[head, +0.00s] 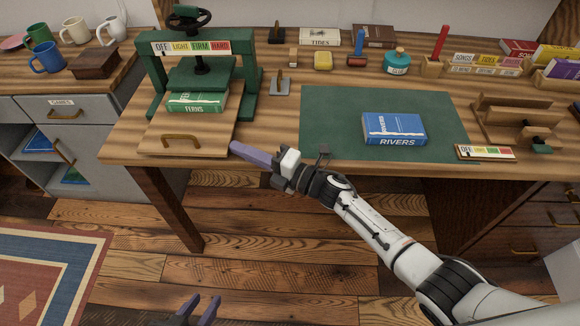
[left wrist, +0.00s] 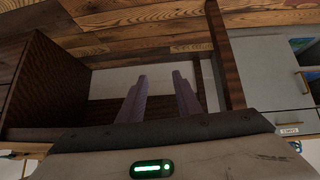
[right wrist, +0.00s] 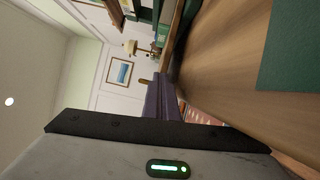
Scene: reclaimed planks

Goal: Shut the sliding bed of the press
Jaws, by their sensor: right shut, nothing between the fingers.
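The green press (head: 250,75) stands at the left of the workbench, with a black handwheel on top. Its wooden sliding bed (head: 212,143) sticks out toward the front edge and has a brass handle (head: 181,139). A green book labelled FERNS (head: 197,102) lies on the bed under the raised plate (head: 200,74). My right gripper (head: 234,147) is shut and empty at the bench's front edge, just right of the bed's front corner. It also shows in the right wrist view (right wrist: 162,97). My left gripper (head: 198,308) is open and empty, low over the floor; its fingers are apart in the left wrist view (left wrist: 158,85).
A green mat (head: 330,120) with a blue RIVERS book (head: 393,127) lies right of the press. A small metal stand (head: 280,87) sits between them. Stamps, a wooden rack (head: 515,115) and a label strip (head: 486,153) occupy the bench's back and right. Grey drawers (head: 75,115) stand left.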

